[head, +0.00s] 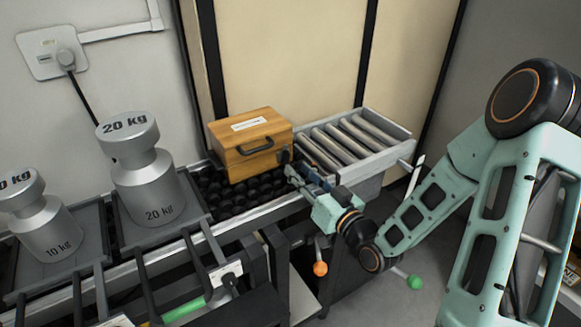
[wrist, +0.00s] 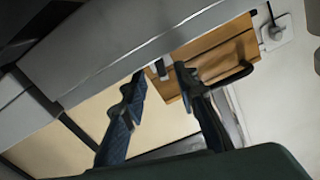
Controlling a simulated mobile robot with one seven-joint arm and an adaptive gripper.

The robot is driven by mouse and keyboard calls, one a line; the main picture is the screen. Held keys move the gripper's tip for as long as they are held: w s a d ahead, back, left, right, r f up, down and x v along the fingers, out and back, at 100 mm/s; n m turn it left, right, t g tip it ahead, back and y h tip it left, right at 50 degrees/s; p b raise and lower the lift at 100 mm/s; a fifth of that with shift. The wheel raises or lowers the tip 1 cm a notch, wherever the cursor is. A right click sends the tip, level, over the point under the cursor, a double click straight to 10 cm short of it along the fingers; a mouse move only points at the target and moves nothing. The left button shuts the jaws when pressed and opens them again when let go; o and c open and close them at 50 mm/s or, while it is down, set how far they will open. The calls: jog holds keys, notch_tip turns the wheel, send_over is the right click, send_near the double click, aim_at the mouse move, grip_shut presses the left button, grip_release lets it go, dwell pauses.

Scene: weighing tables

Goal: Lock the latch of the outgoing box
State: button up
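The wooden outgoing box (head: 236,160), lid down, sits on the black roller bed with a dark handle on its front. A small dark latch piece (head: 284,157) shows at its right front edge; I cannot tell whether it is locked. My gripper (head: 294,171) is just in front of that edge. In the wrist view, the box (wrist: 213,49) lies beyond the right finger of my gripper (wrist: 159,72). The fingers are apart, with a small grey metal piece (wrist: 161,69) showing between their tips. I cannot tell whether they touch it.
A grey roller conveyor (head: 350,138) continues right of the box. Large 20 kg (head: 150,185) and 10 kg (head: 48,232) weights stand on plates at left. An orange knob (head: 320,268) and a green knob (head: 413,282) are below my gripper. A wall closes off the back.

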aim_at(288, 160)
jog(key=x, duration=0.5)
jog(key=shift+s, duration=0.1)
grip_shut()
